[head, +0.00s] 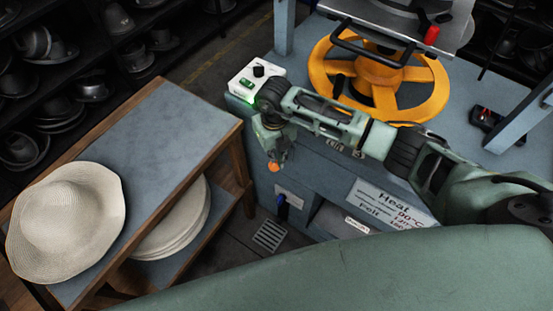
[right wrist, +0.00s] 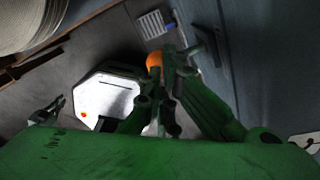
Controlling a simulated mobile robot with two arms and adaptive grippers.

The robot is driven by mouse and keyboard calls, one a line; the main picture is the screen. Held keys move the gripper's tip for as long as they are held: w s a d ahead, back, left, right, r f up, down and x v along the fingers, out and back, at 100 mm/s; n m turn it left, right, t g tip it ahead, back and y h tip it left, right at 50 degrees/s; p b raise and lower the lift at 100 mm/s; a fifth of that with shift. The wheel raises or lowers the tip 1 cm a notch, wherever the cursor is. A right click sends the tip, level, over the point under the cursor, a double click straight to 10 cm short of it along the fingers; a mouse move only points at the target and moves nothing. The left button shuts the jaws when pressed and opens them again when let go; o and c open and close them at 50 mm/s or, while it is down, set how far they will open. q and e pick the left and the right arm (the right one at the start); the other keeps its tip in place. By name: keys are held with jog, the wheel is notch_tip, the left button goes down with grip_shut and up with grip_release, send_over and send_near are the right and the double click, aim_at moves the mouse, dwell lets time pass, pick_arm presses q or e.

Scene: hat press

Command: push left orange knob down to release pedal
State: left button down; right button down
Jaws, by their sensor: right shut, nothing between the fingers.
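The left orange knob (head: 273,167) shows in the head view on the front of the blue press, just below my right gripper (head: 274,150). In the right wrist view the orange knob (right wrist: 154,60) is at the tips of my right gripper (right wrist: 163,82), which is shut and empty. The tips look very close to the knob; I cannot tell if they touch. The pedal, a grated plate (head: 270,235), is low by the floor, and also shows in the right wrist view (right wrist: 152,23). A dark green part at the left of the right wrist view may be my left gripper; its jaws are unclear.
A white control box (head: 257,82) with a green light sits on the press corner above the knob. A yellow handwheel (head: 418,87) is behind my right arm. A wooden table (head: 150,120) with a straw hat (head: 66,222) stands to the left.

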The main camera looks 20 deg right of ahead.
aim_at(275, 164)
jog(key=shift+f+b, duration=1.9)
jog(key=shift+f, duration=0.6)
jog(key=shift+r, duration=0.1)
notch_tip(275, 164, up, 8)
jog(key=p, duration=0.6)
